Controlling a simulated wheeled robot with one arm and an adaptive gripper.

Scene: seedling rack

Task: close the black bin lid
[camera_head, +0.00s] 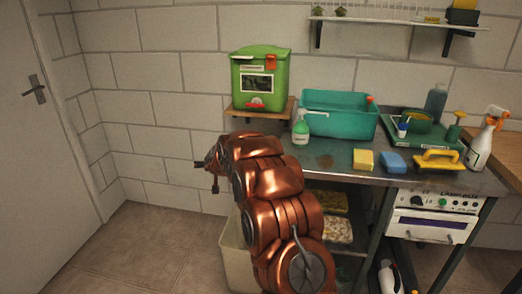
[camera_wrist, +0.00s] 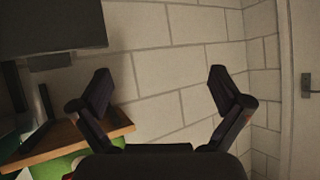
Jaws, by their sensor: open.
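I cannot pick out a black bin lid for sure in either view. A pale bin (camera_head: 236,256) stands on the floor in the head view, partly hidden behind my arm; no lid shows on it. A broad dark slab (camera_wrist: 50,28) fills the upper left of the wrist view; I cannot tell what it is. My gripper (camera_head: 206,177) is left of the counter, in front of the white wall and below the wooden shelf. In the wrist view my gripper (camera_wrist: 160,76) has its fingers spread, with only wall between them.
A green box (camera_head: 259,78) stands on a wooden wall shelf (camera_head: 238,113). A door (camera_head: 40,150) is at the left. The floor between door and arm is clear.

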